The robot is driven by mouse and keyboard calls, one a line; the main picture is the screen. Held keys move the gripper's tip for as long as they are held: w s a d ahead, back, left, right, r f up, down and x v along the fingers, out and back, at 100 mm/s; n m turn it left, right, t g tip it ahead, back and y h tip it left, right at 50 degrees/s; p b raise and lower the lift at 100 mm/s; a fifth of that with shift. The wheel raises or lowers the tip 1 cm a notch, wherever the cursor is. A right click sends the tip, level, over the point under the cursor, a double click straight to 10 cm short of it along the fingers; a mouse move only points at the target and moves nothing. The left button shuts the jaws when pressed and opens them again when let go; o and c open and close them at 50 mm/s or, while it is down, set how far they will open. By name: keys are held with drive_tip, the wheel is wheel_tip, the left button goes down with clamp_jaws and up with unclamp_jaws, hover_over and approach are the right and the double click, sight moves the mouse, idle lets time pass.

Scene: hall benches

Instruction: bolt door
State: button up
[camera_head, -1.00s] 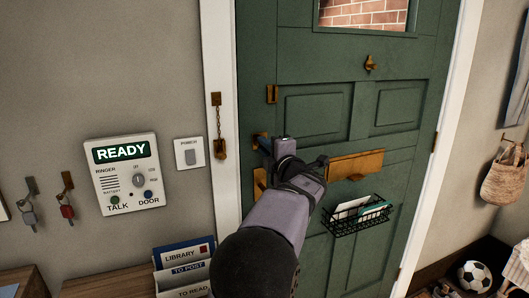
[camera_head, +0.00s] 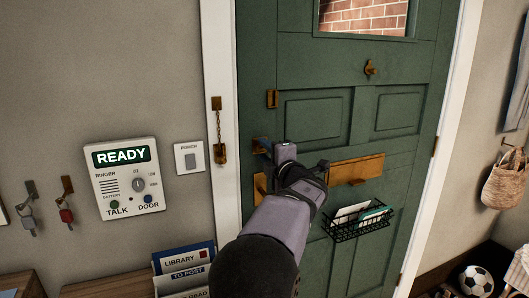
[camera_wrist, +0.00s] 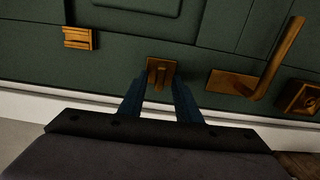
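The green door (camera_head: 322,112) stands closed in its white frame. A small brass thumb turn on a square plate (camera_wrist: 161,66) sits near the door's left edge; its brass also shows in the head view (camera_head: 257,142), partly hidden by my gripper. My gripper (camera_head: 264,147) is at this turn. In the wrist view its two blue fingers (camera_wrist: 160,84) are apart, one at each side of the turn's lower part, with gaps visible; I cannot tell whether either touches it. A brass lever handle (camera_wrist: 262,80) is just beside it, mostly hidden behind my arm in the head view.
A door chain (camera_head: 218,130) hangs on the left frame; its brass keeper (camera_head: 272,98) is above my gripper. A letter plate (camera_head: 356,169) and wire basket (camera_head: 357,223) lie to the right. An intercom panel (camera_head: 125,178) reading READY and a PORCH switch (camera_head: 189,158) are left.

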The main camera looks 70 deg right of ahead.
drive_tip(key=b+v, duration=0.1)
drive_tip(key=v, duration=0.6)
idle(0.5)
